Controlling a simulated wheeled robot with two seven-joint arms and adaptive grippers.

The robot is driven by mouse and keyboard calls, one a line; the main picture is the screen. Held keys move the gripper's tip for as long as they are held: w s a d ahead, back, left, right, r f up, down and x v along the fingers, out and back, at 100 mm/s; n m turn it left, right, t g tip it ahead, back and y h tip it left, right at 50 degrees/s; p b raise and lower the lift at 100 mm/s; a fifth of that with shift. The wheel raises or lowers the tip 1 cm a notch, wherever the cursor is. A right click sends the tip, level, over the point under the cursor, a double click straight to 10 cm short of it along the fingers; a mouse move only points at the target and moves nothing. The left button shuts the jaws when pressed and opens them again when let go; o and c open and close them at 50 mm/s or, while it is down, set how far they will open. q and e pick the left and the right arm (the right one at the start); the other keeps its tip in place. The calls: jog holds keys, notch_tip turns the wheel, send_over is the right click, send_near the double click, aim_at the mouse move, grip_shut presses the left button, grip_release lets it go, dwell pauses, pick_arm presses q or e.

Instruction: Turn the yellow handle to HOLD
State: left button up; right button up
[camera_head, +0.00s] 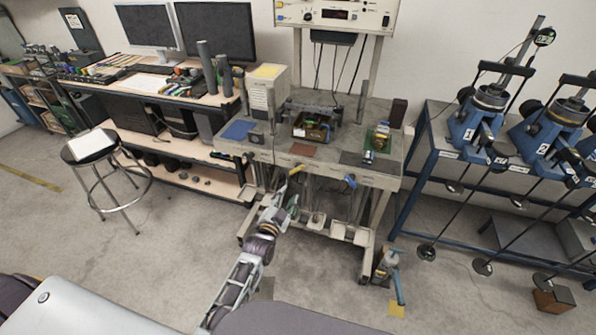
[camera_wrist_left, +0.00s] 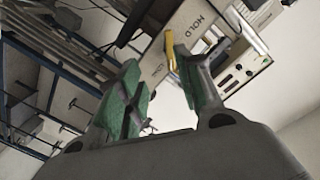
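The yellow handle (camera_head: 295,169) sits on the front edge of the middle bench. My left gripper (camera_head: 287,198) is just below and in front of it, with its fingers apart. In the left wrist view the yellow handle (camera_wrist_left: 171,52) shows between the open fingers of my left gripper (camera_wrist_left: 157,62), close to the right-hand finger's tip. I cannot tell whether they touch. The word HOLD is on a pale plate (camera_wrist_left: 202,27) beside the handle; a second label near the handle is too blurred to read. My right gripper is not in view.
A blue handle (camera_head: 350,181) sits on the same bench edge, to the right. A bench with monitors (camera_head: 145,25) and a stool (camera_head: 93,152) stand at the left. Blue lever frames (camera_head: 475,122) stand on a rack at the right. The floor in front is mostly clear.

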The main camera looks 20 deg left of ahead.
pick_arm(q)
jog(key=shift+a+r+m+t, duration=0.1)
jog(key=shift+r+m+t, duration=0.3)
jog(key=shift+r+m, duration=0.45)
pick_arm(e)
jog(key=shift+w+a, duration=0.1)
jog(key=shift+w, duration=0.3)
pick_arm(q)
jog(key=shift+w+f, duration=0.15)
jog(key=shift+w, duration=0.05)
send_near(297, 171)
jog(key=shift+w, duration=5.45)
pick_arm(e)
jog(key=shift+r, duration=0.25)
pick_arm(q)
jog(key=shift+d, duration=0.2)
grip_shut()
